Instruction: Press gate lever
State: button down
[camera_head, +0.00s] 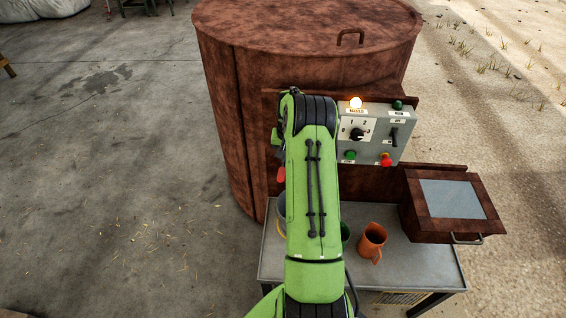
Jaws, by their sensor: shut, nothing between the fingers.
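A small red piece (281,174) shows just left of my green arm, in front of the large rust-brown tank (222,110). It may be the end of the gate lever, but my arm hides most of that area and I cannot tell its position. My arm rises from the bottom of the view across the bench toward the tank front. My gripper is not visible; the arm hides it.
A grey control box (376,132) with a lit lamp (355,102), knob, switch and buttons is right of my arm. The bench (410,262) holds an orange mug (372,240) and a partly hidden green one (345,234). A lidded brown box (415,187) is at right. Floor at left is clear.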

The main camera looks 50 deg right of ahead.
aim_at(282, 171)
jog(key=shift+s+a+f, duration=0.1)
jog(key=shift+a+f, duration=0.35)
jog(key=shift+f, duration=0.2)
jog(key=shift+s+a+f, duration=0.1)
jog(key=shift+a+f, duration=0.3)
jog(key=shift+f, duration=0.25)
jog(key=shift+d+f, duration=0.1)
